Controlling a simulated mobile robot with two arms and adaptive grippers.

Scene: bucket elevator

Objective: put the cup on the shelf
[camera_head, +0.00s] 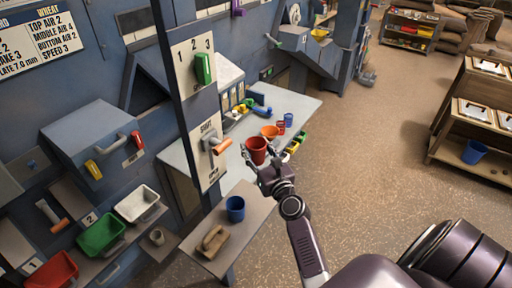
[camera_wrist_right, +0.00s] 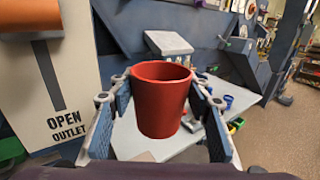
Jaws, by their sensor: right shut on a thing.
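A red cup (camera_head: 256,147) is upright between the fingers of my right gripper (camera_head: 262,158), which is shut on it. In the head view they are over the near edge of a pale table. In the right wrist view the red cup (camera_wrist_right: 160,102) fills the space between the two blue-padded fingers (camera_wrist_right: 160,82), its open rim up. A wooden shelf unit (camera_head: 440,146) stands at the right, well apart from the cup, with framed trays and a blue bucket on it. My left gripper is not in view.
The pale table (camera_head: 185,158) bears an orange cup (camera_head: 269,131) and several small coloured items. A low stand (camera_head: 205,262) in front holds a blue cup (camera_head: 235,208) and a tan scoop (camera_head: 213,240). A post with an orange-handled lever (camera_head: 220,146) is left of my gripper. Open floor (camera_head: 360,150) lies right.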

